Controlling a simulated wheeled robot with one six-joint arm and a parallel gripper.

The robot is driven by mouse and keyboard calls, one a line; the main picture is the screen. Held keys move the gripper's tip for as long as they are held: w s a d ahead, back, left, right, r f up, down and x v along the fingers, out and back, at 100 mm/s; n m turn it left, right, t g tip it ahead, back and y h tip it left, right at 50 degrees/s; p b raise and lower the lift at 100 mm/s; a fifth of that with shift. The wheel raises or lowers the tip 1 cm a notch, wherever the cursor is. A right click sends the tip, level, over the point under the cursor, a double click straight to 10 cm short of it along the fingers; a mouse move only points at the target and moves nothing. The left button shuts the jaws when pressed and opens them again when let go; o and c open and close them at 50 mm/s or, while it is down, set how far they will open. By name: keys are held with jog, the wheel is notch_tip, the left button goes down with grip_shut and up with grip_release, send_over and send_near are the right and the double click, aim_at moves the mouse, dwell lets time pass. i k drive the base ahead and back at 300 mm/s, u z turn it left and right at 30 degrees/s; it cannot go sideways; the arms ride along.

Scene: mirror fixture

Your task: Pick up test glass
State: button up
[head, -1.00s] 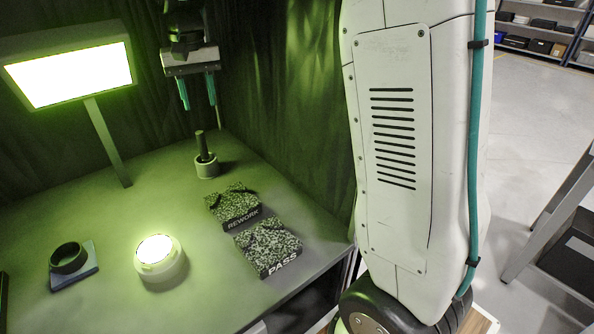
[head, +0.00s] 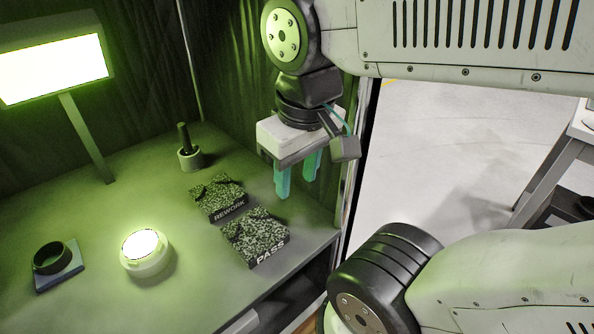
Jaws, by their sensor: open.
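No thing in view is plainly labelled as the test glass. A dark ring-shaped piece (head: 52,258) lies on a small blue-grey pad (head: 70,272) at the lower left, and I cannot tell if it holds glass. A white round fixture (head: 146,262) with a brightly glowing top stands to its right. A dark upright handle (head: 184,138) stands in a pale round holder (head: 190,160) farther back. My gripper (head: 297,188) is open and empty, its teal fingers pointing down above the bench's right side, apart from all these things.
Two speckled dark trays, REWORK (head: 217,200) and PASS (head: 257,240), lie below and left of my gripper. A lit lamp panel (head: 52,65) on a post stands at the back left. Dark curtains (head: 230,80) enclose the bench (head: 110,210). Its middle is largely clear.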

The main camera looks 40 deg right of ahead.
aim_at(53, 257)
jog(key=k, duration=1)
jog(key=u, duration=2.05)
jog(key=i, duration=1.35)
jog(key=z, duration=2.05)
